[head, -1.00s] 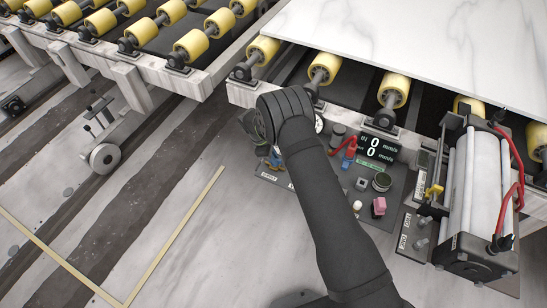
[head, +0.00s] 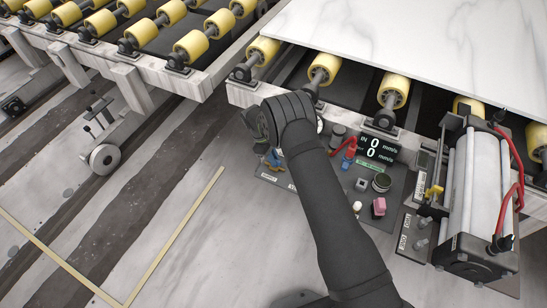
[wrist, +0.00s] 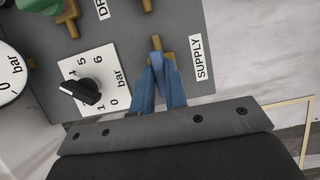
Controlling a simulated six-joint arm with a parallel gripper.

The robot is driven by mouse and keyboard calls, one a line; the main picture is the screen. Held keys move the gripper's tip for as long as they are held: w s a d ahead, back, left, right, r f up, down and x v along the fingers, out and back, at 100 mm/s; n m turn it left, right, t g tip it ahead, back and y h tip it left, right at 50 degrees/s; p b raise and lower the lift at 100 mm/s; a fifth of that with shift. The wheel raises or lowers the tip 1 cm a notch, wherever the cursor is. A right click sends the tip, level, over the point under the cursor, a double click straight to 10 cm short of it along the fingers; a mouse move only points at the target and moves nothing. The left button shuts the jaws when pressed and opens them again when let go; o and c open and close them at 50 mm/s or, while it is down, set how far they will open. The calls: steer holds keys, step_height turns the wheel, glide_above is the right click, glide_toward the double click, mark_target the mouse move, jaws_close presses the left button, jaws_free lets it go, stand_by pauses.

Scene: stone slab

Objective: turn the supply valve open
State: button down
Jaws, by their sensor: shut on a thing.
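The supply valve is a small brass fitting (wrist: 157,43) on the dark grey panel, beside the white SUPPLY label (wrist: 198,58) in the wrist view. In the head view, my gripper (head: 274,158) is low at the left end of the control panel (head: 335,190), and my arm hides most of the valve.
A black regulator knob (wrist: 82,91) with a bar scale sits left of the fingers. A pressure gauge (wrist: 8,75) and another brass valve lie beyond it. In the head view, a speed display (head: 378,149), buttons and a cylinder unit (head: 475,195) stand to the right.

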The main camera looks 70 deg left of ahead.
steer(key=c, duration=1.4)
jaws_free()
steer(key=shift+c, duration=0.2)
steer(key=v, duration=1.7)
steer(key=shift+r, duration=0.15)
steer(key=shift+s+a, duration=0.1)
steer(key=shift+s, duration=0.05)
steer(key=x, duration=1.7)
steer(key=shift+w+f, duration=0.2)
steer(key=shift+r, duration=0.1)
